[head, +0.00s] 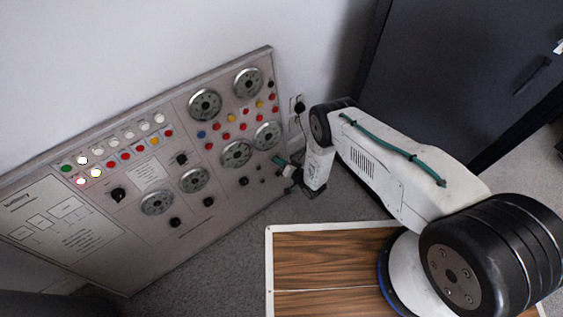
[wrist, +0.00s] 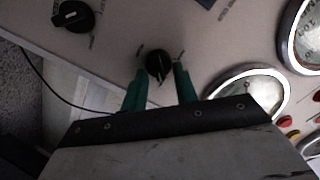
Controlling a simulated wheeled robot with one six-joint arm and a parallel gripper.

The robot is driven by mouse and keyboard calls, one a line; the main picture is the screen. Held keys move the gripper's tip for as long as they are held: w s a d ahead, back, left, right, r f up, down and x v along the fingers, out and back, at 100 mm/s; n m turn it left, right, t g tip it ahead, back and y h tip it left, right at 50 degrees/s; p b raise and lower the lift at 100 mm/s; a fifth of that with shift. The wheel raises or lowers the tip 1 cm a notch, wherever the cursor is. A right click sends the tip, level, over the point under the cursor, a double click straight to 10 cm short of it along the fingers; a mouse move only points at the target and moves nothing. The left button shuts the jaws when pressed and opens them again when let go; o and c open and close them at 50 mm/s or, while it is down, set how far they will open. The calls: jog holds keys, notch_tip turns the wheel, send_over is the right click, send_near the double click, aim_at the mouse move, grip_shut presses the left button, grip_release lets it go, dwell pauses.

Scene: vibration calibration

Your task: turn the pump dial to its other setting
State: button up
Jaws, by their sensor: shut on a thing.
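A black dial (wrist: 158,64) with a pointer ridge sits on the grey panel in the wrist view, between the two green fingers of my gripper (wrist: 161,76). The gripper is shut on this dial. The ridge points roughly down in the picture, toward the gripper. The small print beside the dial is too small to read. In the head view my gripper (head: 279,161) is at the right end of the panel (head: 230,210), low down. I cannot make out the held dial there.
Another black dial (wrist: 72,16) is at the upper left in the wrist view. Round gauges (wrist: 248,92) are close on the right. A dark cable (wrist: 50,88) runs at the left. A wall socket (head: 298,106) and a dark cabinet (head: 470,70) stand beyond my arm.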

jog(key=o, duration=1)
jog(key=shift+d, duration=0.1)
jog(key=v, duration=0.7)
jog(key=shift+s+d+r, duration=0.1)
jog(key=shift+s+d, duration=0.1)
jog(key=shift+s, duration=0.1)
